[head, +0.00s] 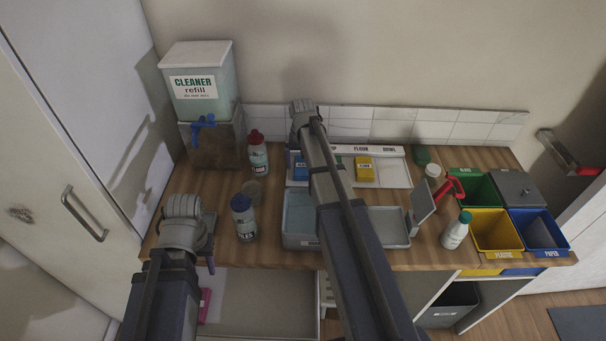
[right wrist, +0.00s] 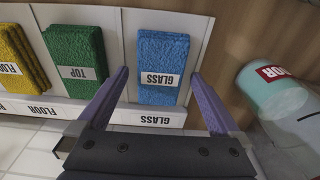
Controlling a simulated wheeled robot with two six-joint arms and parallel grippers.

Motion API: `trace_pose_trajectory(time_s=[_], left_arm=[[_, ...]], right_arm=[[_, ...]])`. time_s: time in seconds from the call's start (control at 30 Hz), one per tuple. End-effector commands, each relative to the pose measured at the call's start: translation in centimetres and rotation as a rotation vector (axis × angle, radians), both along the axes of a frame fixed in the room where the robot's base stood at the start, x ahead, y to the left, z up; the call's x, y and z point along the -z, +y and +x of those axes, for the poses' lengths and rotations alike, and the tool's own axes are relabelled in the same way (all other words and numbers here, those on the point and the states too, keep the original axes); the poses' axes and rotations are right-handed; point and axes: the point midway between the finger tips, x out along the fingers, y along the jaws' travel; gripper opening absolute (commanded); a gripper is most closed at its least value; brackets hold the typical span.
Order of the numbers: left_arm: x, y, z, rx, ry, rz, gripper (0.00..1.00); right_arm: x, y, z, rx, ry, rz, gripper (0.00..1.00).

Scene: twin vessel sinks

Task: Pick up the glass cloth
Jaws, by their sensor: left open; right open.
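The glass cloth (right wrist: 162,60) is a folded blue cloth with a white GLASS label, lying in a white tray in the right wrist view. It also shows in the head view as a small blue patch (head: 301,168) left of my right arm, partly hidden by it. My right gripper (right wrist: 160,74) is open, with one purple finger on each side of the cloth's labelled end and nothing between them clearly gripped. In the head view its fingers are mostly hidden below the wrist. My left gripper (head: 208,255) is open near the counter's front left edge, away from the cloth.
A green TOP cloth (right wrist: 75,58) and yellow FLOOR cloth (right wrist: 18,60) lie beside it. A red-capped bottle (head: 258,158) stands close by. A blue-capped bottle (head: 243,218), cleaner tank (head: 203,95) and coloured bins (head: 490,232) occupy the counter.

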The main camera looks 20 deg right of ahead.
Motion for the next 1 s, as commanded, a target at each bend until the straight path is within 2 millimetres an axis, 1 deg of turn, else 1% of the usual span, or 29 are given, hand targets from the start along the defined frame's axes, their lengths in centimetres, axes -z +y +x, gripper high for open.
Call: trace_pose_trajectory(time_s=[0.03,0.27,0.9,0.97,1.0], left_arm=[[0.45,0.0,0.0,0.0,0.0,0.0,0.45],[0.23,0.0,0.0,0.0,0.0,0.0,0.45],[0.24,0.0,0.0,0.0,0.0,0.0,0.45],[0.24,0.0,0.0,0.0,0.0,0.0,0.45],[0.24,0.0,0.0,0.0,0.0,0.0,0.45]], right_arm=[[0.45,-0.02,0.05,0.0,0.0,0.0,1.0],[0.24,-0.03,0.04,0.0,0.0,0.0,0.99],[0.24,-0.02,0.04,0.0,0.0,0.0,0.27],[0.24,-0.02,0.04,0.0,0.0,0.0,0.2],[0.24,-0.02,0.04,0.0,0.0,0.0,0.2]])
